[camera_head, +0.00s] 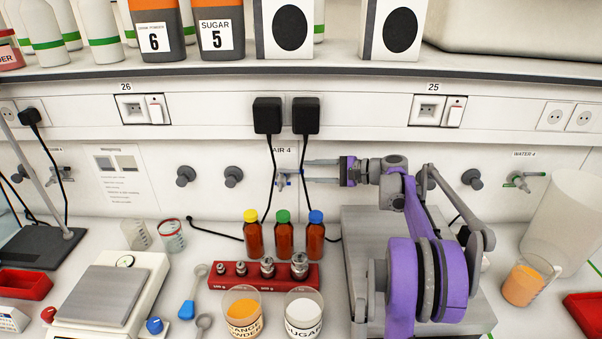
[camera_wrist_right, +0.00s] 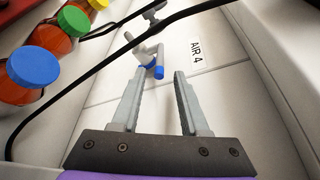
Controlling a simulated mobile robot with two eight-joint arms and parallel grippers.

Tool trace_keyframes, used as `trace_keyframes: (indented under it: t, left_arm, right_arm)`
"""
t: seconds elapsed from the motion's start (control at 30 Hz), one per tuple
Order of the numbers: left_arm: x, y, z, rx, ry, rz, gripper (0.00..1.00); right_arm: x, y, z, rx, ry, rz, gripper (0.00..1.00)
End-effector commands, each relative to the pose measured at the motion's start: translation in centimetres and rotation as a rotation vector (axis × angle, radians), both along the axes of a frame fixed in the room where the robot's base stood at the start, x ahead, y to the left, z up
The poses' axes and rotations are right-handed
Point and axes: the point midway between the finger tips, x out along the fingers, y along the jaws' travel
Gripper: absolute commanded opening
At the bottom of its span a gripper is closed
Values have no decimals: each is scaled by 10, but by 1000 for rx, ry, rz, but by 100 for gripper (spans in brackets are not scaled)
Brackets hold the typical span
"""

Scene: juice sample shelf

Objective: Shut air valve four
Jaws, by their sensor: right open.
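Air valve four (camera_head: 283,180) is a small grey fitting with blue parts on the back wall, below the label "AIR 4" (camera_head: 282,150). In the right wrist view the valve (camera_wrist_right: 148,54) shows a grey body with a blue end, just beyond and between the fingertips. The label (camera_wrist_right: 196,51) is to its right there. My right gripper (camera_head: 305,171) is open, with its fingers pointing left at the valve. In the wrist view, the gap between the fingers (camera_wrist_right: 159,78) is empty; contact with the valve cannot be told. My left gripper is not in view.
Black cables hang from two plugs (camera_head: 267,115) (camera_head: 305,115) close beside the valve. Three capped bottles (camera_head: 284,240) stand below it, behind a red weight block (camera_head: 235,281). A scale (camera_head: 100,296) is at left. A shelf edge (camera_head: 200,68) runs above.

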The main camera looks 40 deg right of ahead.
Motion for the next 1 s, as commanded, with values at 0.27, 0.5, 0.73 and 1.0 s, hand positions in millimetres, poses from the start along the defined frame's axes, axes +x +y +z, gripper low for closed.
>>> trace_keyframes:
  t: [0.27, 0.5, 0.73, 1.0]
  left_arm:
    - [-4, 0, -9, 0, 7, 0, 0]
    - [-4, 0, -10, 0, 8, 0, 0]
    - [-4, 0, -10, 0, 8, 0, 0]
    - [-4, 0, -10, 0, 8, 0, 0]
  right_arm:
    - [-42, -26, 9, -1, 0, -3, 44]
    - [-53, -32, 13, 0, 0, -1, 44]
    - [-52, -31, 14, 0, 0, 0, 44]
    - [-52, -31, 13, 0, 0, 0, 44]
